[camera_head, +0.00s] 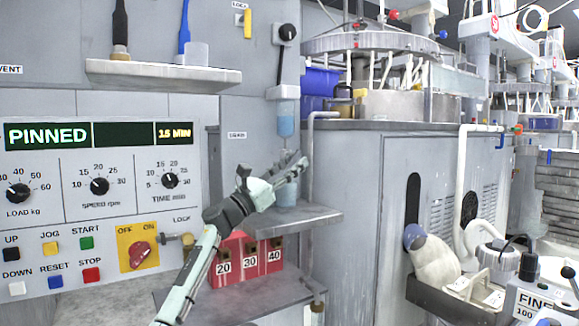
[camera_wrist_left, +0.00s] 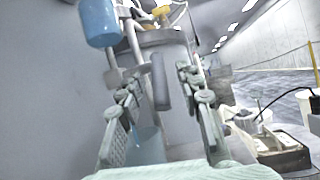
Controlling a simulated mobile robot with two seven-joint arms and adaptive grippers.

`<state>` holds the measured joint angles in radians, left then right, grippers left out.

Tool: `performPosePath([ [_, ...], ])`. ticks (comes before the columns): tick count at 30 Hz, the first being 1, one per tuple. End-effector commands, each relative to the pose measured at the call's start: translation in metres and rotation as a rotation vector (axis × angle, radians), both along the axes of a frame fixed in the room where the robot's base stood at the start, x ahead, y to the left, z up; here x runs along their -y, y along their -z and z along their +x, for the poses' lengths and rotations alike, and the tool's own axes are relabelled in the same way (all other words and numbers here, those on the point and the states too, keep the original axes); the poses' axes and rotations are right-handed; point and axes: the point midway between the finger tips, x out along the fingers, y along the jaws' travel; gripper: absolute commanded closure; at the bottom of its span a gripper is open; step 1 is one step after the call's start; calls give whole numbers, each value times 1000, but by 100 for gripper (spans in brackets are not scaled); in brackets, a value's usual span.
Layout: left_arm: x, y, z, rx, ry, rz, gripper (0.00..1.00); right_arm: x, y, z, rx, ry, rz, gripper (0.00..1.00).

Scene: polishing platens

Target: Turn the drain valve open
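My left gripper (camera_head: 292,168) is raised in front of the grey wall, above a grey shelf. In the left wrist view its two fingers (camera_wrist_left: 160,80) are apart. A grey upright lever (camera_wrist_left: 160,88), which looks like the drain valve's handle, shows between them; I cannot tell whether either finger touches it. The valve is mostly hidden behind the gripper in the head view. A blue cylinder (camera_head: 286,118) hangs above it and also shows in the left wrist view (camera_wrist_left: 97,22). A pale blue cup (camera_head: 287,194) stands below, partly covered by the gripper. My right gripper is not in view.
The grey shelf (camera_head: 318,217) lies under the gripper, with red numbered blocks (camera_head: 233,260) below it. A control panel (camera_head: 95,215) is at the left. A grey cabinet (camera_head: 352,200) with a pipe stands close on the right.

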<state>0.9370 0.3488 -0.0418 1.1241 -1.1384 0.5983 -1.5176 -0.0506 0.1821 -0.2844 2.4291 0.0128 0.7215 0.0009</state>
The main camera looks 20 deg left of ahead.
Motion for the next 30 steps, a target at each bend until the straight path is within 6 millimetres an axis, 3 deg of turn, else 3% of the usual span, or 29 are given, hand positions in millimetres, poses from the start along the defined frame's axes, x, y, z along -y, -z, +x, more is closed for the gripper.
performPosePath([
  [5,-6,7,-9,-1,-1,2,65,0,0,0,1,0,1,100],
  [21,-62,7,-99,-1,-1,2,65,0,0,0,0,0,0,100],
  [30,-69,6,-111,0,1,0,65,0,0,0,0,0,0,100],
])
